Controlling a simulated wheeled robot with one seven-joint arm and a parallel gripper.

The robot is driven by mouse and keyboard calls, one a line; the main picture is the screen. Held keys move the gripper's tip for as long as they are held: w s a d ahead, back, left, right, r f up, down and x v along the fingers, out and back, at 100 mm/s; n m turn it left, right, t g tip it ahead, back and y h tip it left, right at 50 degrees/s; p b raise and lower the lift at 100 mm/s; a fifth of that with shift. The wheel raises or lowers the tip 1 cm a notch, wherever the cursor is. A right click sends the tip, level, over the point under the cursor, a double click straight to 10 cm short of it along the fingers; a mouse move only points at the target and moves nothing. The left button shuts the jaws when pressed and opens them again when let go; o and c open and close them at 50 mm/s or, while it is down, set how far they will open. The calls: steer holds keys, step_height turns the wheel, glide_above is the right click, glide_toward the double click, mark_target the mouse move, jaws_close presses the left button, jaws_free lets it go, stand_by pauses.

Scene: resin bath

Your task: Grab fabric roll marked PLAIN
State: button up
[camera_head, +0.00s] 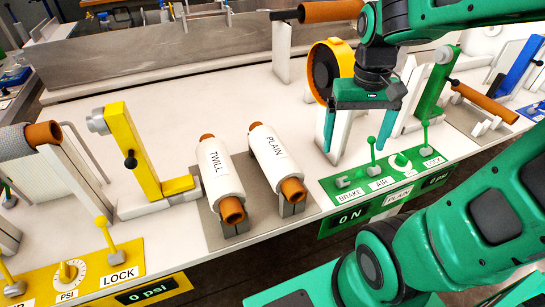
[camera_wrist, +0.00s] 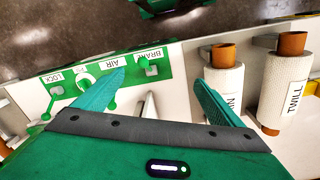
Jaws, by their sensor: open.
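The roll marked PLAIN (camera_head: 272,158) is white fabric on a brown core, lying on a grey cradle plate (camera_head: 215,230). The similar roll marked TWILL (camera_head: 220,168) lies beside it to the left. My gripper (camera_head: 357,148) is open and empty, up and to the right of the PLAIN roll and above the green control panel. In the wrist view, the PLAIN roll (camera_wrist: 227,82) stands just right of my right finger, which hides part of its label. The TWILL roll (camera_wrist: 283,92) is farther right there. My gripper's fingertips (camera_wrist: 160,76) are apart from both rolls.
A green panel (camera_head: 325,190) with BRAKE, AIR and LOCK levers lies right of the rolls. A yellow upright stand (camera_head: 133,150) is to their left. A black-and-yellow wheel (camera_head: 326,75) stands behind my gripper. The white bench top (camera_head: 180,80) behind the rolls is clear.

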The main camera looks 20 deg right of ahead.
steer(key=w+a+n, duration=0.2)
steer(key=w+a, duration=0.4)
steer(key=w, duration=0.2)
steer(key=n, duration=0.2)
glide_above(274, 146)
steer(key=shift+d+f, duration=0.2)
steer(key=shift+f, duration=0.65)
steer(key=f, duration=0.5)
steer(key=shift+a, duration=0.2)
steer(key=shift+w+f, duration=0.1)
steer(key=shift+f, duration=2.8)
steer(key=shift+w+r, duration=0.1)
steer(key=c, duration=2.1)
steer(key=shift+r, duration=0.1)
